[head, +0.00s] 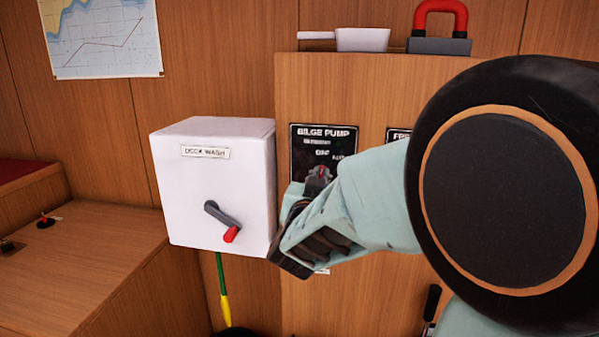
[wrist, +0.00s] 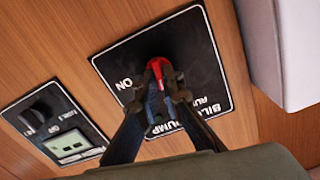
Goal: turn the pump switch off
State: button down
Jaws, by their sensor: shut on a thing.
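The black BILGE PUMP panel (head: 296,152) is on the wooden wall, behind my gripper in the head view. In the wrist view the panel (wrist: 112,62) is tilted, with ON legible left of the red switch (wrist: 158,66). My gripper (wrist: 162,84) is shut on the switch, with a dark finger on each side. In the head view my wrist and hand cover the lower part of the panel. I cannot tell for certain which label the switch points to.
A white DECK WASH box (head: 183,200) with a red-tipped lever (head: 231,234) juts out just left of my gripper. A second panel with a small display (wrist: 70,146) is beside the pump panel.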

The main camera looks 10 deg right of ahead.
jog(key=shift+r+n+p, duration=0.1)
jog(key=shift+n+p, duration=0.3)
jog(key=shift+n, duration=0.6)
jog(key=c, duration=2.1)
grip_release()
